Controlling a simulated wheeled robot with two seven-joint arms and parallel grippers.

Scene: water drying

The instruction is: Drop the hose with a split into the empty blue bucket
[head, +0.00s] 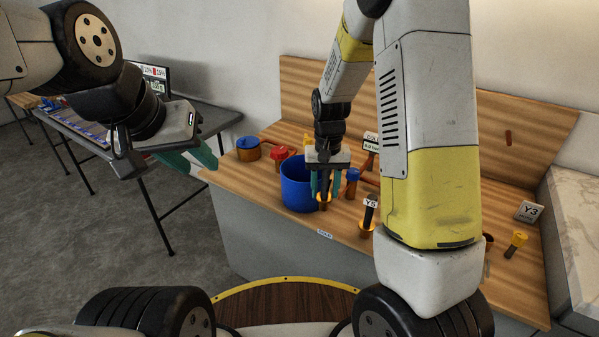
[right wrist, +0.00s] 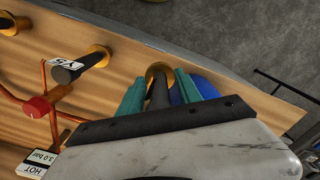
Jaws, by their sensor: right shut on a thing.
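My right gripper (head: 322,184) is shut on a dark hose (right wrist: 158,92) with an orange-brass collar at its far end. The hose stands between the teal fingers in the right wrist view; no split shows on its visible side. The blue bucket (head: 293,196) stands on the wooden bench, just left of the right gripper in the head view. It also shows beside the fingers in the right wrist view (right wrist: 203,88). The bucket's inside is hidden. My left gripper (head: 200,158) hangs away from the bench at the left; its finger gap is unclear.
On the wooden bench (head: 258,180) a dark hose labelled Y5 (head: 369,214) stands right of the bucket. A blue-topped fitting (head: 352,180), a red valve (head: 280,154) and a blue-topped pot (head: 247,148) are nearby. A Y3 sign (head: 528,212) stands at the far right.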

